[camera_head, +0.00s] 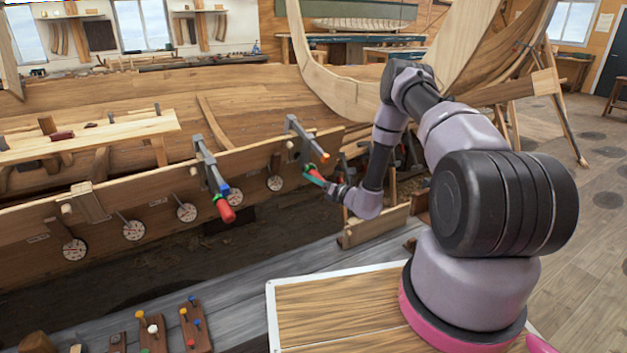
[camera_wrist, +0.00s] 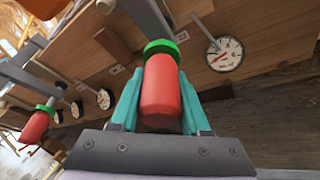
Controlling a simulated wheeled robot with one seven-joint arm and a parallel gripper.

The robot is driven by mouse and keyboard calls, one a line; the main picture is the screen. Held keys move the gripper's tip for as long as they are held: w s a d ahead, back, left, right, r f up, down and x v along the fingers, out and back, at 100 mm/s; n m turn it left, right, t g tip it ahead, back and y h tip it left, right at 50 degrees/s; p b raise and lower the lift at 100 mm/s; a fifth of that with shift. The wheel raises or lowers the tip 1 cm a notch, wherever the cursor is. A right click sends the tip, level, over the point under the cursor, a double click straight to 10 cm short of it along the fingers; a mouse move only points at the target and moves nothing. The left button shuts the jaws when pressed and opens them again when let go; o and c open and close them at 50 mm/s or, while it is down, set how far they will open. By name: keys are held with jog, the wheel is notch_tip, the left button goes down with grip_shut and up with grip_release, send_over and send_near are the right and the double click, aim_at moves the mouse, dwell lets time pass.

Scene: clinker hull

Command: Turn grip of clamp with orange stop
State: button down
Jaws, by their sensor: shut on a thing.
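The clamp with the orange stop (camera_head: 325,157) hangs on the hull plank at the right of the head view; its grey bar (camera_head: 303,138) slants down toward my gripper. In the wrist view its red grip (camera_wrist: 162,92) with a green collar (camera_wrist: 161,48) sits between my teal fingers. My gripper (camera_wrist: 160,100) is shut on this grip, one finger on each side; it also shows in the head view (camera_head: 315,175), where it covers much of the grip.
A second clamp (camera_head: 209,165) with a blue stop and red grip (camera_head: 225,210) hangs to the left; its grip also shows in the wrist view (camera_wrist: 35,127). Several white dials (camera_head: 187,212) line the plank. A pegged board (camera_head: 150,328) lies at the front left.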

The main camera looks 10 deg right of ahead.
dwell(0.3)
jog(key=shift+c, duration=1.9)
grip_release()
jog(key=shift+s+d, duration=0.1)
jog(key=v, duration=1)
jog(key=shift+s+d, duration=0.2)
jog(key=shift+f, duration=0.1)
